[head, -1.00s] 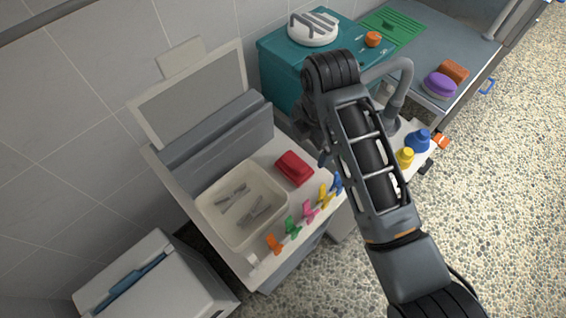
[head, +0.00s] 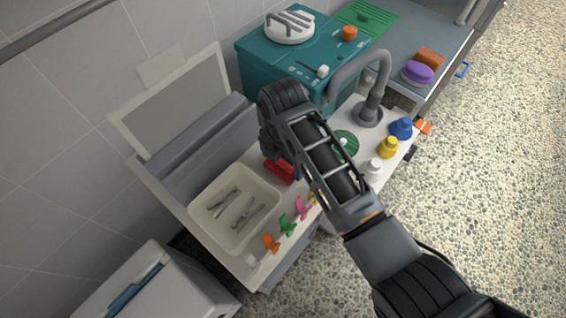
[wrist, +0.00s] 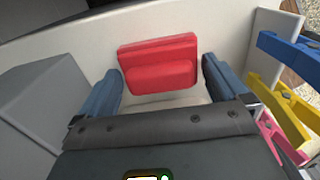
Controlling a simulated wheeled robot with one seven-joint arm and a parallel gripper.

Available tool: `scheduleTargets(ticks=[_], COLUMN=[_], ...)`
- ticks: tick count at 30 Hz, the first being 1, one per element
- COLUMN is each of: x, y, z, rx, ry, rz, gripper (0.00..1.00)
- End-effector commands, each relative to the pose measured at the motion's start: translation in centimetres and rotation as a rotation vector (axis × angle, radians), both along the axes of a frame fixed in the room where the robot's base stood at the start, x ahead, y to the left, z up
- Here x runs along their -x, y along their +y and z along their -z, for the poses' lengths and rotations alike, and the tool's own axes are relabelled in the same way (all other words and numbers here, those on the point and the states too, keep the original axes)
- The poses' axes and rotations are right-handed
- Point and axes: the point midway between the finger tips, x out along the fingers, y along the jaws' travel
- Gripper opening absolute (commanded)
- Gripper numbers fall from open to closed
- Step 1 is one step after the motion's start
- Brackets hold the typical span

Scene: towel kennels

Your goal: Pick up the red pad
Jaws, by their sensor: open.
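The red pad (head: 279,171) lies on the white counter beside the cream tray, partly hidden behind my arm in the head view. In the wrist view the red pad (wrist: 158,66) is a block with a raised front part, lying ahead of and between my fingers. My gripper (wrist: 161,92) is open, with one blue-grey finger on each side. The near edge of the pad is about level with the fingertips, and I cannot tell whether they touch it. In the head view my fingers are hidden behind the wrist.
The cream tray (head: 198,190) holds grey tongs-like tools. Coloured clips, including a green one (head: 287,224), line the counter's front edge. A grey raised block (wrist: 42,105) stands left of my gripper. A tap (head: 369,108), yellow bottle (head: 389,148) and blue bottle (head: 401,128) stand to the right.

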Motion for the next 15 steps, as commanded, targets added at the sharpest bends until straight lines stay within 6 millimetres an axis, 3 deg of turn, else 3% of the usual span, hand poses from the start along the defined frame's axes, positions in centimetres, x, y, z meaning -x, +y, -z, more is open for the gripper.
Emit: scheduleTargets(ticks=[4, 15], x=[0.0, 0.0], y=[0.0, 0.0], z=[-0.02, -0.05], rx=[0.0, 0.0], ry=[0.0, 0.0], rz=[0.0, 0.0], gripper=[0.98, 0.63])
